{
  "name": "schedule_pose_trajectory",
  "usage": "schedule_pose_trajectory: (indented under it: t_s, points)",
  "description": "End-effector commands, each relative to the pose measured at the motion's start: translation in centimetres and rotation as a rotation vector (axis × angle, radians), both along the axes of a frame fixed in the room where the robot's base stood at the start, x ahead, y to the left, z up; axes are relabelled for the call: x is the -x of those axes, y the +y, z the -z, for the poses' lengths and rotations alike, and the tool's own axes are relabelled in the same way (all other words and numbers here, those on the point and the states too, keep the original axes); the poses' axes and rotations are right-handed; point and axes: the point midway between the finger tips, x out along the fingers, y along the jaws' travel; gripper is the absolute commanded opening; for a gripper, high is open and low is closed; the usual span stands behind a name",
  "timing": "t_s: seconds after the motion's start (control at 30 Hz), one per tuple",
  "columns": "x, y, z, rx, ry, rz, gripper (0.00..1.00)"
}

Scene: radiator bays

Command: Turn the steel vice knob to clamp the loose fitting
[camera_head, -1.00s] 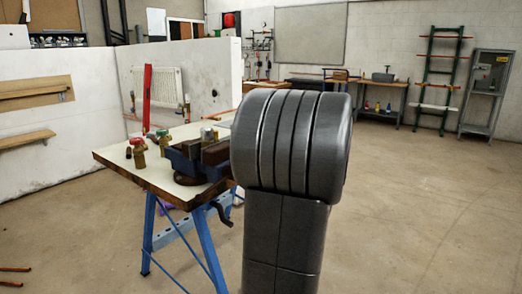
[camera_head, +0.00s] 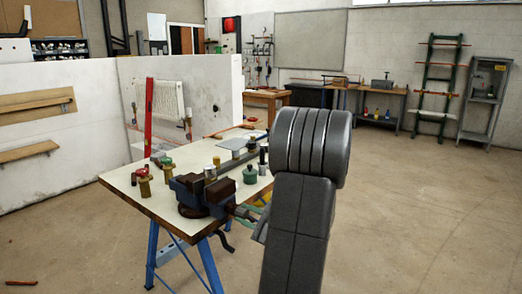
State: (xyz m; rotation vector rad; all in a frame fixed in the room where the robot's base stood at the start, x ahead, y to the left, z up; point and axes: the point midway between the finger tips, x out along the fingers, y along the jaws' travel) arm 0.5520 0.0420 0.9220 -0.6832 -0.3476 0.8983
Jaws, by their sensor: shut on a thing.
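The blue and dark vice (camera_head: 200,194) is mounted at the near right corner of the white-topped bench (camera_head: 160,200). A short silvery cylinder, which looks like the fitting (camera_head: 210,172), stands upright at the vice's jaws; whether they touch it I cannot tell. The steel knob (camera_head: 240,212) seems to be at the vice's right end, small and partly covered. My gripper (camera_head: 250,214) shows only in part beside my dark arm, at the knob. It appears shut on the knob; my arm hides most of the contact.
Brass valves with red caps (camera_head: 144,180), a green-topped item (camera_head: 249,175) and other small parts stand on the bench. A dark crank (camera_head: 222,240) hangs below its edge. A red upright level (camera_head: 148,118) stands behind. Floor to the right is clear.

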Motion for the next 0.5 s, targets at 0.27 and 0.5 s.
schedule_pose_trajectory:
  t_s: [0.27, 0.5]
  points:
    - [0.18, -0.1, -0.14, -0.141, 0.206, 0.001, 0.0]
    - [0.19, -0.11, 0.34, -0.185, 0.266, 0.001, 0.0]
